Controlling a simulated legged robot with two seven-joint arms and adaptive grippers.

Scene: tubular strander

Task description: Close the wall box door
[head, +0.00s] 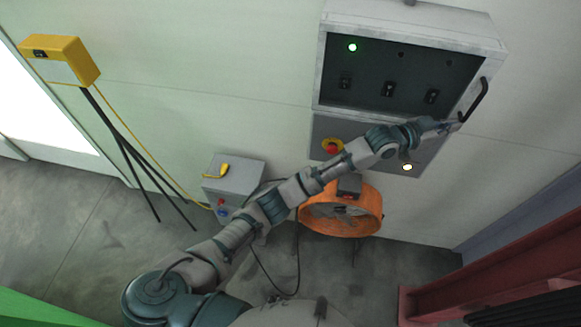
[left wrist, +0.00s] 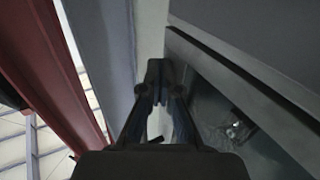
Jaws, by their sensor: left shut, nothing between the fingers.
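The grey wall box (head: 407,22) hangs on the wall at the upper right of the head view. Its door (head: 318,80) has a dark window, with several switches and a green light showing behind it. A black handle (head: 474,100) is at the door's right side. The door looks flush or nearly flush with the box; a small gap cannot be ruled out. My left gripper (head: 450,125) is shut and empty, close to the handle's lower end; contact is unclear. In the left wrist view its fingers (left wrist: 160,75) point along the door's edge (left wrist: 240,75). My right gripper is out of view.
A lower panel with a red emergency button (head: 332,146) sits under the box. An orange fan (head: 340,212) and a small grey box (head: 234,178) stand below. A yellow unit on a tripod (head: 62,60) is at left, red beams (head: 500,262) at lower right.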

